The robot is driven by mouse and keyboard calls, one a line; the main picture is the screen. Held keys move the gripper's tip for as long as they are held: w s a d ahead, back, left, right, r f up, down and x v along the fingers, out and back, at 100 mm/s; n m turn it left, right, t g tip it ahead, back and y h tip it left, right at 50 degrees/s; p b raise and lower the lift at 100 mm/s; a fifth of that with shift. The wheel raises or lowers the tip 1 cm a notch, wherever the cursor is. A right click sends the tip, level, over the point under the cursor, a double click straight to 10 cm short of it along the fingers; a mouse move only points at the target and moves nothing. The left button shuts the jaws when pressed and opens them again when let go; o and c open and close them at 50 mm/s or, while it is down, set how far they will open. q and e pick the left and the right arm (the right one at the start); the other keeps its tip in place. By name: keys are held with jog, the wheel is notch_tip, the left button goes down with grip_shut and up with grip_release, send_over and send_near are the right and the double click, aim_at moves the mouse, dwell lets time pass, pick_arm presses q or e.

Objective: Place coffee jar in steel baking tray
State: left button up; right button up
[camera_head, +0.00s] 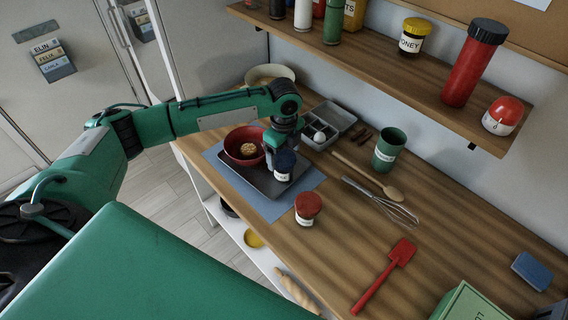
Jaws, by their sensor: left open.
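A steel baking tray (259,183) lies on a blue mat on the wooden counter. A red bowl (236,153) with a round tan item in it sits in the tray. A small dark-lidded jar (284,166) with a white label, apparently the coffee jar, stands upright at the tray's right part; its label is too small to read. My left gripper (277,148) is open, directly at the jar's upper part from behind and above. Its fingertips are partly hidden, so I cannot tell whether they touch the jar. My right gripper is not in view.
A red-lidded jar (307,208) stands in front of the tray. A grey divided box (330,124), green cup (389,149), whisk (381,200), wooden spoon (368,176) and red spatula (386,274) lie to the right. A shelf (400,62) with jars overhangs the back.

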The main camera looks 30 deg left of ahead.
pick_arm(q)
notch_tip(320, 180, up, 6)
jog(key=shift+r+b, duration=0.1)
jog(key=shift+b, duration=0.5)
jog(key=shift+r, duration=0.45)
jog(key=shift+f, duration=0.1)
